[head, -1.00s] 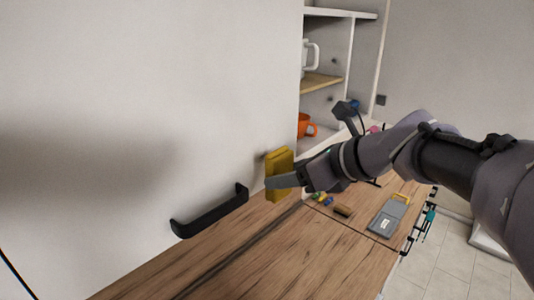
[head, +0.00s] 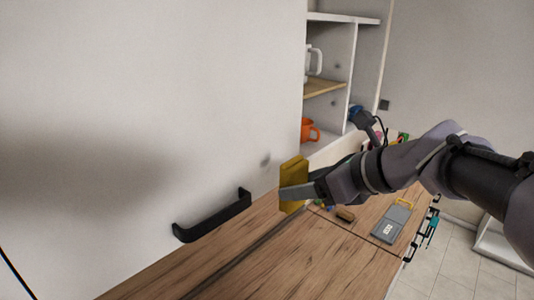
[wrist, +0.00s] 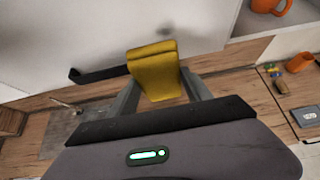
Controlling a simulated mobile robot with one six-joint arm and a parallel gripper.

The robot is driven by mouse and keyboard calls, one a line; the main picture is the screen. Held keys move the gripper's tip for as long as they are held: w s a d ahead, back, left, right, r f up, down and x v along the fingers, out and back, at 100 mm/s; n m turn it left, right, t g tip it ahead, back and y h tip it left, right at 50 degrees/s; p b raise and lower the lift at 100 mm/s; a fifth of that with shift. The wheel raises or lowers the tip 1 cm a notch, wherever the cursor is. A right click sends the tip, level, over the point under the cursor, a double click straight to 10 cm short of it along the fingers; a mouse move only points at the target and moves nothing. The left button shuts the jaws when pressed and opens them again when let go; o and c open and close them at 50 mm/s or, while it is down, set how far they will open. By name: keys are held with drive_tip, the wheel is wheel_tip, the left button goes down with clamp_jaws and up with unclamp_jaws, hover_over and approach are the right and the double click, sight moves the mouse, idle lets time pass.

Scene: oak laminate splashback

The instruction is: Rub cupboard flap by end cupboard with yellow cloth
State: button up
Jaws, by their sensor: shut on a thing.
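My gripper (head: 300,192) is shut on the yellow cloth (head: 292,174), a folded block held upright. In the wrist view the cloth (wrist: 155,70) sits between the two fingers. The white cupboard flap (head: 120,110) fills the left of the head view, with a black bar handle (head: 213,217) near its lower edge. The cloth is near the flap's lower right corner; I cannot tell whether it touches. A grey smudge (head: 265,160) shows on the flap just left of the cloth, and also in the wrist view (wrist: 165,31). A broad dark shade lies across the flap's left part.
An open shelf unit (head: 340,19) right of the flap holds a white mug (head: 313,62) and an orange cup (head: 309,131). A wooden worktop (head: 300,262) runs below, with a grey case (head: 390,221) and small items. Tiled floor (head: 450,266) is at the lower right.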

drive_tip(key=w+a+p, duration=0.1)
drive_tip(key=w+a, duration=0.3)
drive_tip(key=a, duration=0.1)
drive_tip(key=shift+w, duration=0.4)
drive_tip(key=shift+w+a, duration=0.65)
drive_tip(key=shift+w, duration=0.05)
idle(0.6)
drive_tip(key=shift+d, duration=0.1)
drive_tip(key=shift+w+d+r+p, duration=0.1)
drive_tip(key=shift+w+d+p, duration=0.7)
drive_tip(key=shift+w+d, duration=0.55)
drive_tip(key=shift+w, duration=0.15)
drive_tip(key=shift+s+a+b, duration=0.3)
drive_tip(key=shift+s+a, duration=1.2)
drive_tip(key=shift+s, duration=0.05)
drive_tip(key=shift+s+d+b, duration=0.45)
drive_tip(key=shift+s+d, duration=1.5)
drive_tip(key=shift+d, duration=0.1)
